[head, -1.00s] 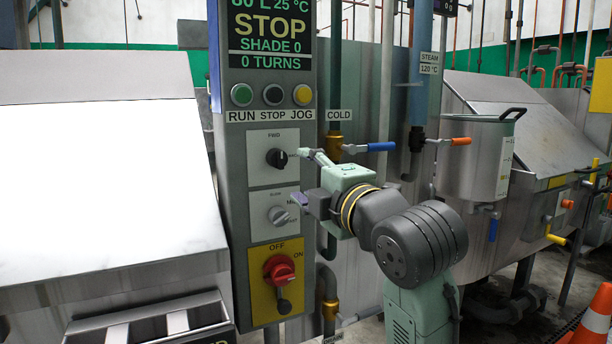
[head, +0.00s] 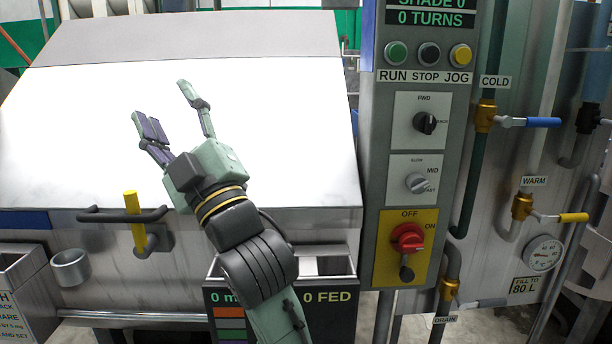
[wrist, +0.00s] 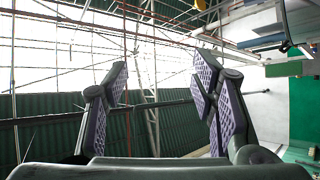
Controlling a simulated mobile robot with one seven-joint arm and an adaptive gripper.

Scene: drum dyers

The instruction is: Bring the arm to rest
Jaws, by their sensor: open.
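My gripper (head: 172,112) is raised in front of the drum machine's large pale sloping cover (head: 80,110) in the head view. Its fingers point up and to the left, spread apart, with nothing between them. The wrist view also shows my gripper (wrist: 165,95) open and empty, with its purple ridged finger pads apart and the roof structure beyond them. My forearm rises from the bottom of the head view. I cannot tell how far the fingers are from the cover.
A control panel (head: 462,115) with buttons, knobs and a red switch (head: 408,238) stands right of my arm. A yellow-gripped latch handle (head: 133,205) is at the lower left. Pipes with a blue valve handle (head: 543,122) and a yellow one (head: 573,217) stand at the right.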

